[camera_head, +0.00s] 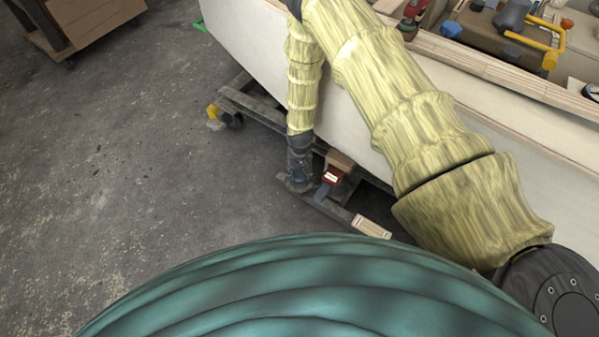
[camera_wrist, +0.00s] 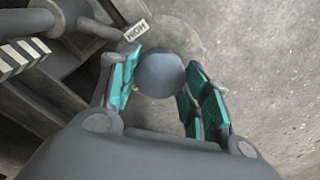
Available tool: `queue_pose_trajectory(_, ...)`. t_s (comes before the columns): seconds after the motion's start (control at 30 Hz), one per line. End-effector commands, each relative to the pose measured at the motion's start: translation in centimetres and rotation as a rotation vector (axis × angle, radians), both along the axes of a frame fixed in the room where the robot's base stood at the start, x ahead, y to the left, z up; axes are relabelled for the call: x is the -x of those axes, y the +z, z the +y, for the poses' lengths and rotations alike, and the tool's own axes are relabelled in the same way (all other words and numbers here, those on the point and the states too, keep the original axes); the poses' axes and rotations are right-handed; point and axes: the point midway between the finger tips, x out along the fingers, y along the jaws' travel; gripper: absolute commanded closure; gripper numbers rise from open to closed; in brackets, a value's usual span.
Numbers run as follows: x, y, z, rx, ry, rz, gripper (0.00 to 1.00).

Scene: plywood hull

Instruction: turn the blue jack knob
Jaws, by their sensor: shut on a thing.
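In the wrist view the blue jack knob (camera_wrist: 160,74) is a round grey-blue ball between the two teal-padded fingers of my gripper (camera_wrist: 163,82). My gripper is shut on it, with a pad at each side. In the head view my gripper (camera_head: 299,168) reaches down beside the dark cradle under the pale hull. The knob is hidden there behind my gripper. How far the knob is turned cannot be told.
A red-fronted block (camera_head: 330,176) is close right of my gripper. The pale hull (camera_head: 250,48) rises behind. A yellow-ended part (camera_head: 213,112) stands left on the cradle. Concrete floor at left is clear.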

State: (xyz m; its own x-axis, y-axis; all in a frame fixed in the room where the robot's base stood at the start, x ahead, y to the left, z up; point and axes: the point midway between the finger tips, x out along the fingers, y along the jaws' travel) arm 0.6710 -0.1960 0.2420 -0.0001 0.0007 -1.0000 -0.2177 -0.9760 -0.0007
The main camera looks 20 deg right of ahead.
Motion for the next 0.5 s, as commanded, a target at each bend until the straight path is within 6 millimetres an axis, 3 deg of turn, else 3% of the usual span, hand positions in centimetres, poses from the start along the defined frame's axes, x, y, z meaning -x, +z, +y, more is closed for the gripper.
queue_pose_trajectory(0.1,0.15,-0.03,-0.06,0.001,0.001,0.003,0.77)
queue_pose_trajectory(0.13,0.15,-0.03,-0.06,0.001,0.001,0.003,0.49)
queue_pose_trajectory(0.23,0.12,-0.02,-0.04,0.002,0.001,0.002,0.32)
queue_pose_trajectory(0.5,0.04,-0.01,0.01,0.001,0.001,0.001,0.32)
